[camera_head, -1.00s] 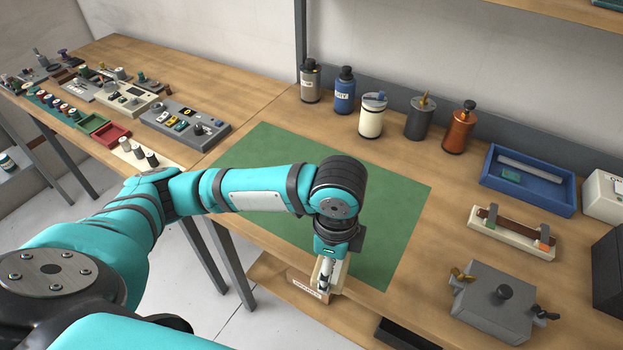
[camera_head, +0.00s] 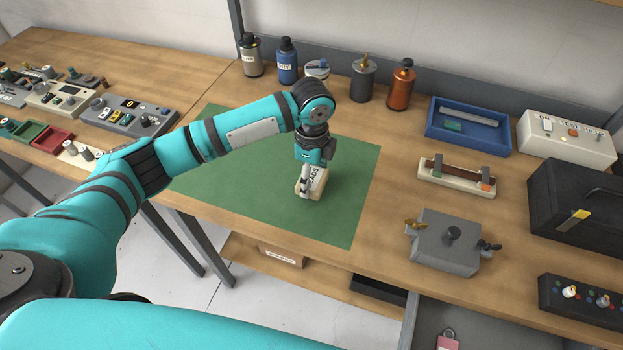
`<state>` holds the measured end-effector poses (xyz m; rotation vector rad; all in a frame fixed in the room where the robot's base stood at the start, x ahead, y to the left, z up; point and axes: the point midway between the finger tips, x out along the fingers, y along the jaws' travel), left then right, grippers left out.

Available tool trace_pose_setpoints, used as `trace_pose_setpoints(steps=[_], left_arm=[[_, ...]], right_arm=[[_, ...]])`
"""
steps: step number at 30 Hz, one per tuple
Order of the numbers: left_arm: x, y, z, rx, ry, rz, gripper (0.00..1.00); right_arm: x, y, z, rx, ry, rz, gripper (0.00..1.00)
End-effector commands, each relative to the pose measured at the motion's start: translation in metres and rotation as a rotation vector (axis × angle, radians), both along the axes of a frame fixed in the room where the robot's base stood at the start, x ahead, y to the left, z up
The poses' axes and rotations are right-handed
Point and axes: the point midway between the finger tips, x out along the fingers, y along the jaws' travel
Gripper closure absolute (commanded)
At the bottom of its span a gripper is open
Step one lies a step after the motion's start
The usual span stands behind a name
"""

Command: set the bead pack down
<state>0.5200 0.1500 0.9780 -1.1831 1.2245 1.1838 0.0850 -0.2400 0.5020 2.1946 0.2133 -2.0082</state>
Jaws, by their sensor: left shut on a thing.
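The bead pack (camera_head: 316,185) is a small cream block with dark lettering on its label. It is at the green mat (camera_head: 345,222), right of the mat's middle. My left gripper (camera_head: 309,178) points down from above and is shut on the pack, covering part of it. The pack is upright; I cannot tell whether its underside touches the mat or hangs just above it. My right gripper is not in view.
Several canisters, among them an orange one (camera_head: 400,88), stand along the back. A blue tray (camera_head: 430,135), a grey box (camera_head: 445,245) and a black case (camera_head: 575,205) stand to the right. The mat is otherwise clear.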

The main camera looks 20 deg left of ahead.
Motion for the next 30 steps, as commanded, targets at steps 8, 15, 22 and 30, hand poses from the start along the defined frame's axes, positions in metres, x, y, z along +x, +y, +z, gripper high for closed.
trace_pose_setpoints(steps=[8, 15, 22, 30], left_arm=[[0.001, 0.000, -0.028, 0.002, 0.003, 0.000, 0.61], [0.002, 0.000, -0.036, 0.001, 0.000, -0.001, 0.61], [0.001, 0.000, -0.038, 0.001, 0.000, 0.000, 0.23], [0.001, 0.000, -0.038, 0.001, 0.001, 0.000, 0.04]], right_arm=[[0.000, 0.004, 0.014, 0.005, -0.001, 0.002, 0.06], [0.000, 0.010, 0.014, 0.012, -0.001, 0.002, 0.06], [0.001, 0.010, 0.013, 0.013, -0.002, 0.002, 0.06], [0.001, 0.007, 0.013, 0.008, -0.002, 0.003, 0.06]])
